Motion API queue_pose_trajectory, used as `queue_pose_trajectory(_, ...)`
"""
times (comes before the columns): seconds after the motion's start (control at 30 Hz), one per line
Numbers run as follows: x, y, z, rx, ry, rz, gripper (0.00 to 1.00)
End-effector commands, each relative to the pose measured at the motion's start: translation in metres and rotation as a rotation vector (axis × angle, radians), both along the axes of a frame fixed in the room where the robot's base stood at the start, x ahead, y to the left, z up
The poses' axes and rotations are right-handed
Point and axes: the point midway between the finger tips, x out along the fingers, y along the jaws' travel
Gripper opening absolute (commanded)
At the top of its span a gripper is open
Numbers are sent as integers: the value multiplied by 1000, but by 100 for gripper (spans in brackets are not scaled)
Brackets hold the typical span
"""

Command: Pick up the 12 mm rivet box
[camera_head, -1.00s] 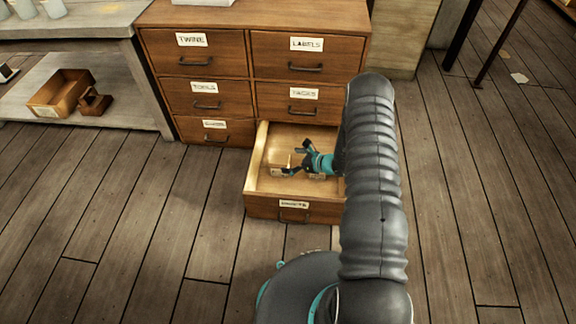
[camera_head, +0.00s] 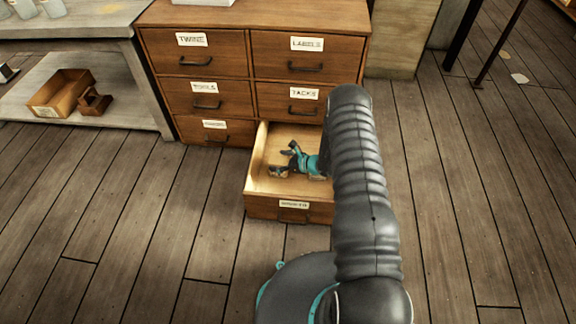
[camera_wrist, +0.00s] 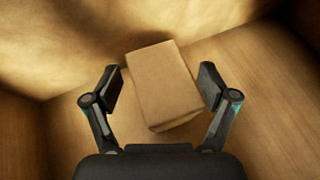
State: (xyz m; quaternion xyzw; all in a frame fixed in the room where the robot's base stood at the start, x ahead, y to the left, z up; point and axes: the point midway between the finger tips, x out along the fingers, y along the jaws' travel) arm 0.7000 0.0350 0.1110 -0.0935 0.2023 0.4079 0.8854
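My gripper (camera_head: 284,160) is down inside the open bottom-right drawer (camera_head: 258,206) of the wooden cabinet. In the wrist view my gripper (camera_wrist: 160,90) is open, with one finger on each side of a small plain brown box (camera_wrist: 160,82). The box sits slightly tilted between the fingers, with gaps on both sides. No size label can be read on it. In the head view my gripper and arm mostly hide the drawer's contents. The label on the drawer front is too small to read.
The cabinet (camera_head: 225,88) has closed drawers labelled twine, labels, tools and tacks above and left of the open one. A workbench (camera_head: 75,45) stands at left with a wooden tray (camera_head: 60,92) on its lower shelf. The floor around is clear.

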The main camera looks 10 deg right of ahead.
Motion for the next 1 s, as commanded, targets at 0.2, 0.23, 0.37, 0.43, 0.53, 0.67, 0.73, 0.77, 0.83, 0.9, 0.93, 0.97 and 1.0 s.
queue_pose_trajectory(0.2, -1, 0, 0, 0, 2, 0, 18)
queue_pose_trajectory(0.23, -1, 0, -1, 0, 2, 0, 10)
queue_pose_trajectory(0.37, 0, 0, 0, 1, 1, 0, 3)
queue_pose_trajectory(0.43, 0, -1, 0, 1, 1, 0, 3)
queue_pose_trajectory(0.53, 0, -1, 0, 0, 1, 0, 3)
queue_pose_trajectory(0.67, 0, -1, 9, 0, 0, -1, 3)
queue_pose_trajectory(0.73, 0, -1, 18, 0, -1, -1, 3)
queue_pose_trajectory(0.77, 0, 0, 24, 0, -2, 0, 3)
queue_pose_trajectory(0.83, 1, 0, 37, 0, -2, 1, 3)
queue_pose_trajectory(0.9, 1, 0, 50, -1, -3, 1, 3)
queue_pose_trajectory(0.93, 1, 0, 56, -1, -3, 1, 3)
queue_pose_trajectory(0.97, 0, 0, 61, -1, -2, 2, 3)
queue_pose_trajectory(1.0, 1, 0, 68, -2, -3, 2, 3)
